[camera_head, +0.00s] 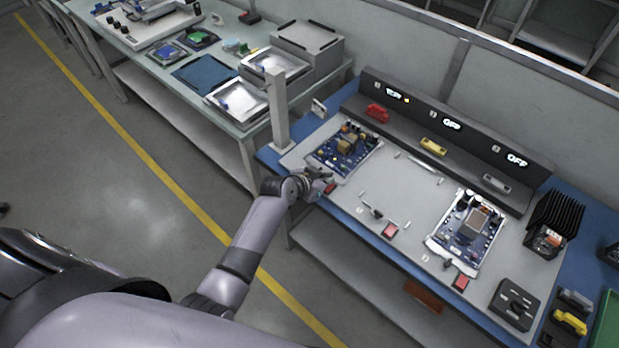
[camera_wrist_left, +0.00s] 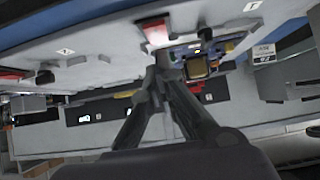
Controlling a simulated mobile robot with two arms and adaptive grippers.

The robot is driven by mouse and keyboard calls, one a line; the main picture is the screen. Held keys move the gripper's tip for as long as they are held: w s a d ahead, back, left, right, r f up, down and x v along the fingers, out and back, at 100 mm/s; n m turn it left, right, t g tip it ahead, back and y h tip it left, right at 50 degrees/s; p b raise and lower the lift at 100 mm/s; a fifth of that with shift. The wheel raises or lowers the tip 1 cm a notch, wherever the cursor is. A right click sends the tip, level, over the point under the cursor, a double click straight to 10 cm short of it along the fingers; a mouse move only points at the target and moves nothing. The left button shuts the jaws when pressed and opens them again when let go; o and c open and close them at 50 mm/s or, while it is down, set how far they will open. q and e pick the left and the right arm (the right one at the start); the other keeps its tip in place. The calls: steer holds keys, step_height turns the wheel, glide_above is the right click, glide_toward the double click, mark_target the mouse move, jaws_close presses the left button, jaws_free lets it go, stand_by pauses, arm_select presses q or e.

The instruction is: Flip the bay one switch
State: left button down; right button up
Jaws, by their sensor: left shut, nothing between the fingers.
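The bay one switch (camera_head: 330,188) is a small red block at the front left of the grey board, below the left circuit board (camera_head: 342,148). In the left wrist view the red switch (camera_wrist_left: 156,32) is just beyond my fingertips. My left gripper (camera_head: 322,181) is right at this switch, fingers shut with nothing between them; I cannot tell whether they touch it. The bay one display (camera_head: 393,92) is lit, its text too small to read, with a yellow light beside it. The other two displays (camera_head: 452,124) (camera_head: 516,160) read OFF. My right gripper is not in view.
Other red switches (camera_head: 390,230) (camera_head: 461,282) lie along the front edge. A second circuit board (camera_head: 468,228) sits at the right. A grey post (camera_head: 279,112) stands left of the board. Red, yellow and grey clips sit on the black console (camera_head: 430,146). The middle bay has no circuit board.

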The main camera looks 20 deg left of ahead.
arm_select(q)
step_height(320, 180, up, 3)
steer(key=shift+f+p, duration=0.1)
steer(key=shift+p, duration=0.5)
steer(key=f+b+v, duration=0.1)
steer(key=b+v, duration=0.1)
steer(key=v, duration=0.7)
steer(key=shift+s+a+r, duration=0.2)
steer(key=shift+s+r, duration=0.05)
steer(key=shift+s, duration=0.3)
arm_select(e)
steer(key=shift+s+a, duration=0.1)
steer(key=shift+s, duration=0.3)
